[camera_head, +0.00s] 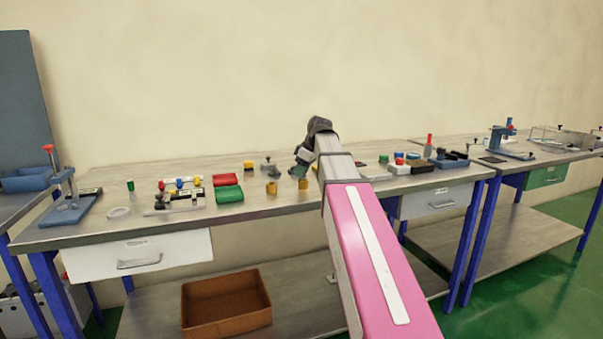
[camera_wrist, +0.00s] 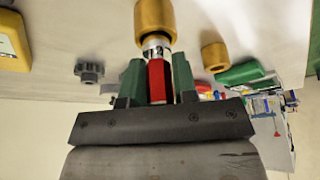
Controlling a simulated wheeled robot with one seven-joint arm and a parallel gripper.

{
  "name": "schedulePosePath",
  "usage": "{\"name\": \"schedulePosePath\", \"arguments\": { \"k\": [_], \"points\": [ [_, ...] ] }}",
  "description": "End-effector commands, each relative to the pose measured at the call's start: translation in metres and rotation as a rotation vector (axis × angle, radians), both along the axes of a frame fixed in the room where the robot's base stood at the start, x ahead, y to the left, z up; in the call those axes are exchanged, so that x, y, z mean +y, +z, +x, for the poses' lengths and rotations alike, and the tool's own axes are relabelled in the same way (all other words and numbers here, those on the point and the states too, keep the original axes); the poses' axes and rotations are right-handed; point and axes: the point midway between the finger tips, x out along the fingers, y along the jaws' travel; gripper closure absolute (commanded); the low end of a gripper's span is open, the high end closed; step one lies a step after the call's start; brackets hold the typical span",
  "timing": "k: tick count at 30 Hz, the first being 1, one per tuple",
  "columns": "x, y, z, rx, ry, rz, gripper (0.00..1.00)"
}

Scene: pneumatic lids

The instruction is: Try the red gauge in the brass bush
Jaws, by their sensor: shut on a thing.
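My gripper (camera_wrist: 157,82) is shut on the red gauge (camera_wrist: 157,80), with its green fingers on both sides of the red handle. A silver collar with dark markings shows beyond the handle. The brass bush (camera_wrist: 155,18) lies straight beyond the collar, at the top of the wrist view. Whether the gauge's tip is inside the bush or just in front of it, I cannot tell. In the head view my gripper (camera_head: 299,170) is low over the bench by the brass bush (camera_head: 303,184), and the gauge cannot be made out there.
A second brass bush (camera_head: 272,187) stands close by on the left. A grey knob (camera_head: 267,166) and yellow block (camera_head: 249,166) are behind it. Green (camera_head: 229,194) and red (camera_head: 226,180) boxes lie further left. The bench front (camera_head: 250,222) is bare.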

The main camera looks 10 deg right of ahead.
Motion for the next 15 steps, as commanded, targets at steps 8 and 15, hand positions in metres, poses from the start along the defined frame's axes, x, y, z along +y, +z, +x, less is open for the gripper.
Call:
{"name": "schedulePosePath", "arguments": {
  "k": [8,15],
  "points": [
    [0.0000,0.0051,0.0003,0.000,0.000,0.000,0.99],
    [0.0000,0.0089,0.0002,0.000,0.000,0.000,0.99]
  ]
}}
